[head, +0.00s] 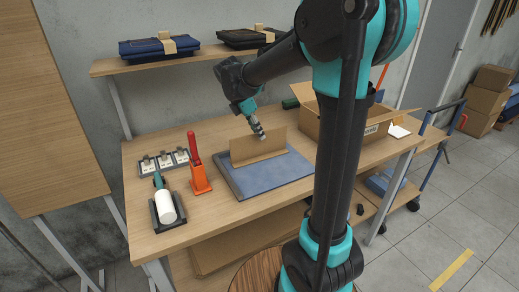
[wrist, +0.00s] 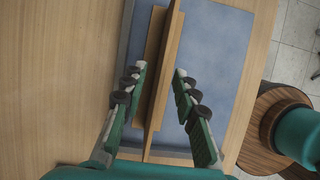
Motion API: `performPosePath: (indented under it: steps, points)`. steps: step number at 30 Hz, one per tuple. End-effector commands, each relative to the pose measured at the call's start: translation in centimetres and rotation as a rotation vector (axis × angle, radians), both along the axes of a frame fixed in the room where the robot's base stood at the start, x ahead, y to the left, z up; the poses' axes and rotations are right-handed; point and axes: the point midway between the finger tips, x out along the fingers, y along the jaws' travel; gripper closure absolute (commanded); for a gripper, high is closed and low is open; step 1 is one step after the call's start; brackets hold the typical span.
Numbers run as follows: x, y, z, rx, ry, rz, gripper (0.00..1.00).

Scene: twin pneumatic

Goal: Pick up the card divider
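The card divider (head: 257,147) is a brown cardboard panel standing upright on a blue mat with a grey rim (head: 266,182). In the wrist view the card divider (wrist: 166,62) shows from above as a long, narrow strip running up the picture. My gripper (head: 261,134) is at the divider's top edge, pointing down. In the wrist view my gripper (wrist: 161,70) is open, with one finger on each side of the divider. Gaps show between the fingers and the panel. The fingertips' exact depth along the panel is hard to tell.
An orange stand with a red handle (head: 198,175), a white roll in a dark holder (head: 166,207) and a row of small fittings (head: 164,161) are left of the mat. An open cardboard box (head: 375,127) stands at right. A shelf (head: 150,66) with folded dark cloth is behind.

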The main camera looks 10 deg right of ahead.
Motion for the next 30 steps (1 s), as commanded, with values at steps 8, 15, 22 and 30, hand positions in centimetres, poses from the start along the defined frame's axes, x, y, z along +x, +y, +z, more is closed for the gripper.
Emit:
performPosePath:
  steps: [8,15,22,30]
  points:
    - [0.2,-0.7,-1.8,0.0,0.0,-0.001,0.71]
    - [0.4,-1.9,-5.0,0.0,0.0,-0.001,0.71]
    - [0.5,-2.2,-5.9,0.0,0.0,0.0,0.71]
    - [0.5,-2.2,-5.8,0.0,0.0,0.0,0.88]
